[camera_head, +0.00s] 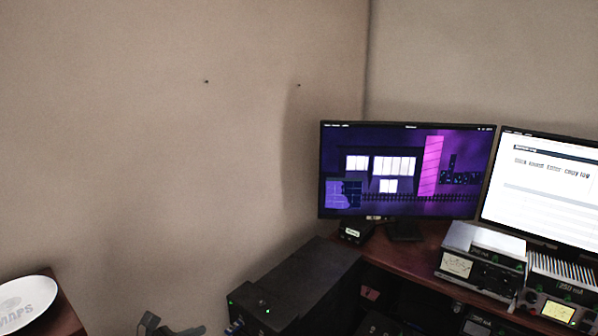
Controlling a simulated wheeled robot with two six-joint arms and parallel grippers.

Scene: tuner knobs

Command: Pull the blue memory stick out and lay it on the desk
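A dark part that looks like my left gripper (172,327) pokes up at the bottom edge, left of the box and apart from the blue piece. Most of it is cut off, so I cannot tell how its fingers stand. My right gripper is not in view.
The brown desk (405,253) carries a purple-lit monitor (405,172), a white-lit monitor (545,190) and metered radio units (482,258). A round white plate (25,303) lies on a brown surface at the lower left. Bare walls fill the upper left.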

